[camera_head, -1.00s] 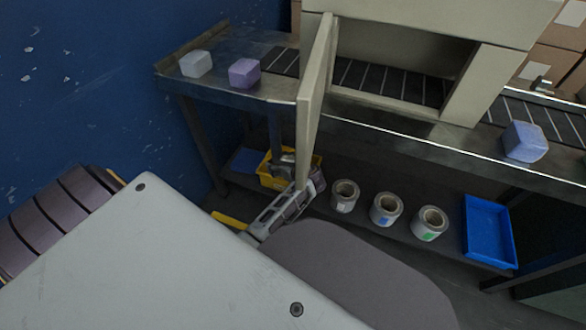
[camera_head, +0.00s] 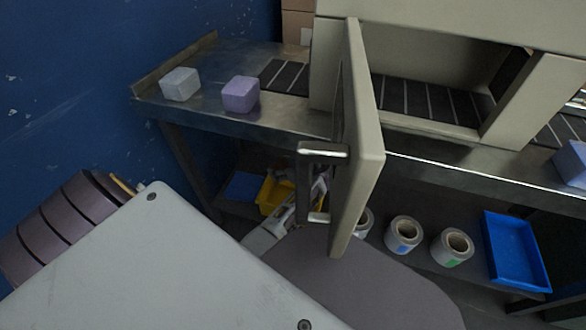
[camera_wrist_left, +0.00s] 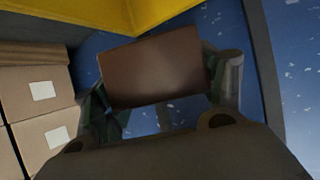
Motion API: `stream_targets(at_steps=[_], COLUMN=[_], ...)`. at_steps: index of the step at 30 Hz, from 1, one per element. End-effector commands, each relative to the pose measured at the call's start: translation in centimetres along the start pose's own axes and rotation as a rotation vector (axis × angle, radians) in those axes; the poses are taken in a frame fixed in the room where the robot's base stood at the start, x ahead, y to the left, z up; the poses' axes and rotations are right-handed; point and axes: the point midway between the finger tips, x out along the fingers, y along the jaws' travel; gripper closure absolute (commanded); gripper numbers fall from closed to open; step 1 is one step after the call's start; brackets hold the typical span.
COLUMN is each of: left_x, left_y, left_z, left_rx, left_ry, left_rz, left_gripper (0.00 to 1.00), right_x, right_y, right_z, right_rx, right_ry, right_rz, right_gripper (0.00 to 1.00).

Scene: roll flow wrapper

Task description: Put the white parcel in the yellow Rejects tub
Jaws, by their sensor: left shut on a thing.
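A whitish-grey parcel (camera_head: 180,84) sits on the left end of the metal bench. The yellow tub (camera_head: 271,197) stands on the shelf below, partly hidden by my arm. A yellow surface, likely the tub, also shows at the top of the left wrist view (camera_wrist_left: 165,12). My left gripper (camera_head: 299,180) is by the tub, largely hidden behind the door handle. In the left wrist view, my left gripper (camera_wrist_left: 164,92) is shut on a dark brown-looking block (camera_wrist_left: 155,65); its true colour is hard to tell in the shade. My right gripper is not in view.
A purple parcel (camera_head: 240,94) sits on the bench. The machine's open door (camera_head: 360,150) and its handle (camera_head: 303,180) stand in front of my left arm. Film rolls (camera_head: 403,234) and a blue tray (camera_head: 515,250) are to the right on the shelf. Cartons (camera_wrist_left: 35,100) show in the wrist view.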

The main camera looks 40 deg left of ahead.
Motion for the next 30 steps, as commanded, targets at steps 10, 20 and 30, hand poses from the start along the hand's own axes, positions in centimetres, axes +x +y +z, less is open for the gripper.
stream_targets(at_steps=[10,20,30], left_x=[0.2,2.0,3.0], left_y=[0.0,0.0,0.0], left_z=[0.4,3.7,5.5], left_rx=[0.001,0.002,-0.001], left_ry=[0.000,0.000,0.000], left_rz=[0.001,0.000,0.002], left_gripper=[0.59,0.59,0.59], right_x=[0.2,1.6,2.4], right_y=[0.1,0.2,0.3], right_z=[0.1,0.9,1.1], right_rx=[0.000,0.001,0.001], right_ry=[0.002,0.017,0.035], right_rz=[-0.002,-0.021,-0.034], right_gripper=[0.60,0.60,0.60])
